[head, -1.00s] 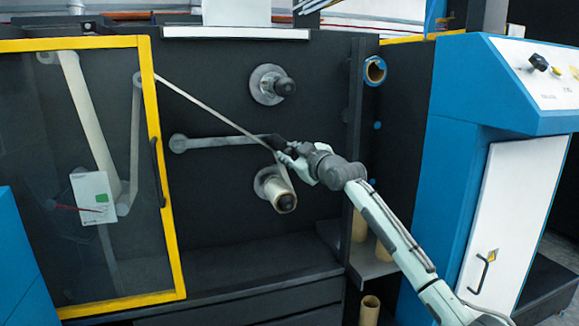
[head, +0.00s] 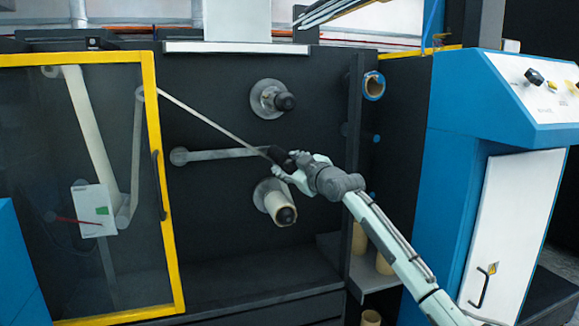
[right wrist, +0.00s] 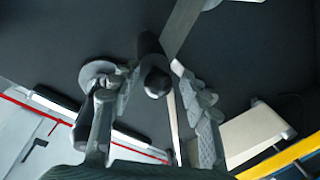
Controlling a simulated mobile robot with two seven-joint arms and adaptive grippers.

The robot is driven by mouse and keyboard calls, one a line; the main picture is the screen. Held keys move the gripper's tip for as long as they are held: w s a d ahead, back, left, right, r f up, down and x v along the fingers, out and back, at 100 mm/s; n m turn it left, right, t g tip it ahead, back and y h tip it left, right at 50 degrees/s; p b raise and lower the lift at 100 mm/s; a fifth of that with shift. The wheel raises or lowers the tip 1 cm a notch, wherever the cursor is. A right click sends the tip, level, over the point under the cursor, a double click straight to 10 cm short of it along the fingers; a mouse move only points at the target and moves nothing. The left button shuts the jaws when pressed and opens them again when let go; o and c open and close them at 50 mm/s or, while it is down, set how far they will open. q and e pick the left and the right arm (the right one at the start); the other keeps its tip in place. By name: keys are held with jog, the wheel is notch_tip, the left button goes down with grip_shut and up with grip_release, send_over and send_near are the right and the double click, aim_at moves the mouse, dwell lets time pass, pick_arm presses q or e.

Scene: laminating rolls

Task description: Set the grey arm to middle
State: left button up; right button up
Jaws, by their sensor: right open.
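The grey arm (head: 220,154) is a long bar on the dark machine panel. It runs nearly level from its round pivot at the left to a black roller (head: 282,158) at its right end. My right gripper (head: 288,170) is at that roller, coming from the lower right. In the right wrist view, the roller (right wrist: 156,80) lies between the two spread fingers of my right gripper (right wrist: 156,92), with visible gaps beside it. The fingers partly cover the roller in the head view. My left gripper is not in view.
A pale web strip (head: 210,119) slants from the yellow-framed door (head: 149,100) to the roller. A hub (head: 270,99) sticks out above the arm and a tan roll (head: 276,202) below it. A blue cabinet (head: 450,170) stands at the right.

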jog(key=v, duration=1.2)
jog(key=shift+f, duration=0.1)
jog(key=s+d+f+m+g+h, duration=0.25)
jog(key=s+f, duration=0.25)
jog(key=f, duration=0.7)
jog(key=s+d+f+m+g+h, duration=0.15)
jog(key=s+d+f, duration=0.3)
jog(key=f, duration=0.85)
jog(key=s+d+f+m+g+h, duration=0.1)
jog(key=s+d+f+m+g, duration=0.3)
jog(key=f, duration=0.8)
jog(key=s+d+f+g+h, duration=0.1)
jog(key=s+d+f, duration=0.2)
jog(key=s+f, duration=0.3)
jog(key=s+d+f+m+g+h, duration=0.1)
jog(key=s+f, duration=0.6)
jog(key=s, duration=0.7)
jog(key=s+d+f+m+g+h, duration=0.1)
jog(key=s+d+f+g+h, duration=0.1)
jog(key=s+d+f, duration=0.4)
jog(key=s+f, duration=0.1)
jog(key=s, duration=0.4)
jog(key=shift+f, duration=0.15)
